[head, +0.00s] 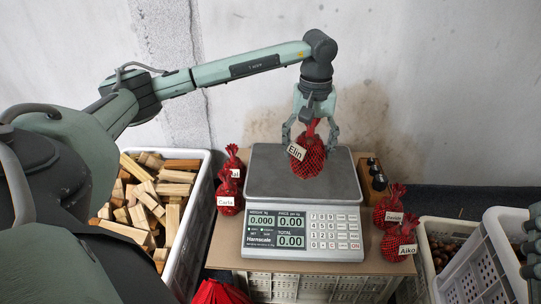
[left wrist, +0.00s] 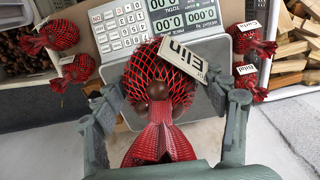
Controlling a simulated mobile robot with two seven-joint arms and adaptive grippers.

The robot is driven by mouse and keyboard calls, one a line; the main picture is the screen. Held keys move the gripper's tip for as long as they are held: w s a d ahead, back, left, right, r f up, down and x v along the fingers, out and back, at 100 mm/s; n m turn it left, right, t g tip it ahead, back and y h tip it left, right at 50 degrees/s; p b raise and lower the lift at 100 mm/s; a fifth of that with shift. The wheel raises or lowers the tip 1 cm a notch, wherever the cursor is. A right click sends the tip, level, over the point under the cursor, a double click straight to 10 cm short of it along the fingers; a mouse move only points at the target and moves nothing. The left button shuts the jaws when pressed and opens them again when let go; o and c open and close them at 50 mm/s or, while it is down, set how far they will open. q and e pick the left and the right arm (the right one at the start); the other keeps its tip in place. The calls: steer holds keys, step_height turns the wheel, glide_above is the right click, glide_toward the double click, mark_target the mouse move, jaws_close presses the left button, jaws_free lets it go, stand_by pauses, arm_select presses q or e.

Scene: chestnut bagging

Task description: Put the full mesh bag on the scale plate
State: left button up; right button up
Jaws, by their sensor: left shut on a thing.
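A full red mesh bag tagged "Elin" (head: 308,157) is held by its neck in my left gripper (head: 311,130), over the grey scale plate (head: 264,183). The display reads 0.000 for weight. In the left wrist view the Elin bag (left wrist: 161,88) hangs between the two fingers of my left gripper (left wrist: 158,108), with the plate (left wrist: 132,138) behind it. Whether the bag's bottom touches the plate I cannot tell. At the right edge of the head view, part of my right gripper (head: 533,245) shows; its fingertips are not clear.
Other tagged red bags stand beside the scale: Carla (head: 229,196) and another behind it on the left, Davide (head: 389,208) and Aiko (head: 398,240) on the right. A white crate of wood blocks (head: 196,214) stands left. Crates, one with chestnuts (head: 447,246), stand right. Small dark weights (head: 377,177) sit right of the plate.

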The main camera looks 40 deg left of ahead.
arm_select(q)
steer(key=s+a+f+n, duration=0.1)
steer(key=a+n, duration=0.4)
steer(key=a, duration=0.7)
steer(key=s+a+f+n, duration=0.15)
steer(key=a+n, duration=0.25)
steer(key=a, duration=0.7)
steer(key=w+d+f, duration=0.1)
steer(key=w+f, duration=0.2)
steer(key=w+d+f+b, duration=0.1)
steer(key=w+f, duration=0.2)
steer(key=w, duration=0.1)
steer(key=w+d+f+b, duration=0.1)
steer(key=w+f, duration=0.3)
steer(key=shift+d, duration=0.1)
arm_select(e)
steer(key=r+t, duration=0.1)
steer(key=s+d+r+t, duration=0.1)
steer(key=s+r+t, duration=0.1)
steer(key=shift+d+r+y, duration=0.25)
steer(key=shift+y, duration=0.15)
arm_select(q)
steer(key=shift+f, duration=0.1)
arm_select(e)
steer(key=shift+s+t, duration=0.1)
steer(key=shift+t, duration=0.3)
